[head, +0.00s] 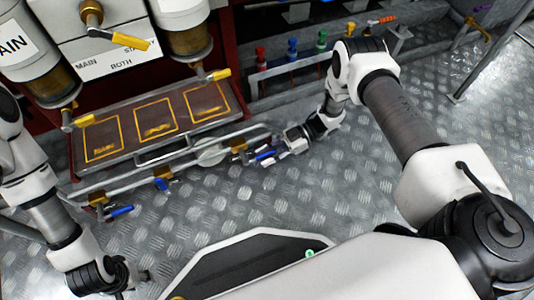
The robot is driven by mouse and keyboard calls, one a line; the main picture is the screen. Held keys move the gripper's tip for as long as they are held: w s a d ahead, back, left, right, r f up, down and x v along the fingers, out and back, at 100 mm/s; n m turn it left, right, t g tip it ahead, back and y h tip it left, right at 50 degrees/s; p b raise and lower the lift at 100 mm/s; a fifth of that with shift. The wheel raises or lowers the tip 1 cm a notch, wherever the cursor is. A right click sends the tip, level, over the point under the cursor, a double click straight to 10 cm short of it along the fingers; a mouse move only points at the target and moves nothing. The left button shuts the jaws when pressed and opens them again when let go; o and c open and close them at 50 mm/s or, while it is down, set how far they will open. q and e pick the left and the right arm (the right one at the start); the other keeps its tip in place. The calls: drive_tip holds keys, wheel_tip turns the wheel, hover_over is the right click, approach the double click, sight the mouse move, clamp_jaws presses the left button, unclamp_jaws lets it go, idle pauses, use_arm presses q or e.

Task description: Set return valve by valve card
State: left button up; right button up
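Several small valves with blue handles sit on the pipe run below the brown panel: a left one (121,210), a middle one (162,184) and a right one (265,155). I cannot tell which is the return valve. No valve card is clearly readable. My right gripper (279,152) reaches in from the right and is close beside the right blue handle; I cannot tell whether they touch or whether its fingers are open. My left gripper (142,276) is low at the left, over the floor, away from the valves; its fingers are too small to read.
A selector with a yellow handle (130,42) is on a white box marked MAIN and BOTH, between two canisters. A brown panel (120,146) has three yellow-outlined areas. Several coloured knobs (291,48) stand on a rail behind my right arm. Tread-plate floor (215,215) is open in front.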

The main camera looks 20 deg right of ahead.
drive_tip(key=v, duration=1.2)
drive_tip(key=shift+s, duration=0.15)
